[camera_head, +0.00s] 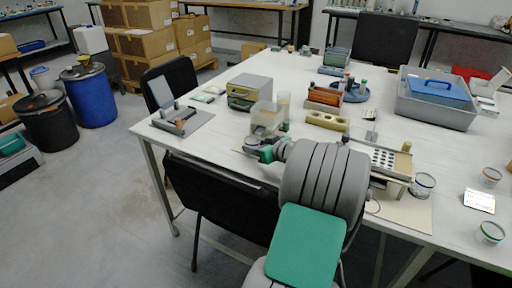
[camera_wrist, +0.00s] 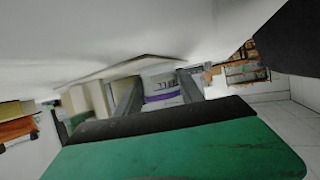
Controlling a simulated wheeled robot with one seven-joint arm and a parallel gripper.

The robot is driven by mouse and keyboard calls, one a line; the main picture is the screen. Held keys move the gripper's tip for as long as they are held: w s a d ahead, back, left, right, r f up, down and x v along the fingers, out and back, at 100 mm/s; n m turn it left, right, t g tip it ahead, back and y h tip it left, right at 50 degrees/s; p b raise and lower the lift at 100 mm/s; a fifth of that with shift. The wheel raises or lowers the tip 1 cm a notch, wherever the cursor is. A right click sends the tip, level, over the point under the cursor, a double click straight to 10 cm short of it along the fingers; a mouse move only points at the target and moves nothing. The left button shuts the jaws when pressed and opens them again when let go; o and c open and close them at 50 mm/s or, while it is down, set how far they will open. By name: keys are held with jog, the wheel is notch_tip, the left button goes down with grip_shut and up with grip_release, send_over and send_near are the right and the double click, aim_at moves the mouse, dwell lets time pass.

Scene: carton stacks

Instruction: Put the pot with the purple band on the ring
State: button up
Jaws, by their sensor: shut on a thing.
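The pot with the purple band (camera_wrist: 162,88) sits between the two dark fingers of my gripper (camera_wrist: 160,94) in the wrist view. It is pale, with dark marks above a purple stripe, and my gripper is shut on it. In the head view my gripper (camera_head: 260,149) is low over the near edge of the table, close to a clear box (camera_head: 267,116). My own arm hides part of the table there. I cannot make out the held pot or the ring in the head view.
On the white table (camera_head: 237,179), pots with a blue band (camera_head: 423,186), an orange-brown band (camera_head: 491,176) and a green band (camera_head: 490,233) stand at right, near a small white card (camera_head: 479,201). A green-grey case (camera_head: 249,91) stands behind the clear box. A black chair (camera_head: 226,196) is below.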

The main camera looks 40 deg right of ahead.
jog(key=shift+f, duration=0.2)
jog(key=o, duration=1.3)
jog(key=shift+r, duration=0.1)
jog(key=shift+r, duration=0.25)
jog(key=p+v, duration=0.1)
jog(key=v, duration=1.1)
jog(key=shift+f, duration=0.15)
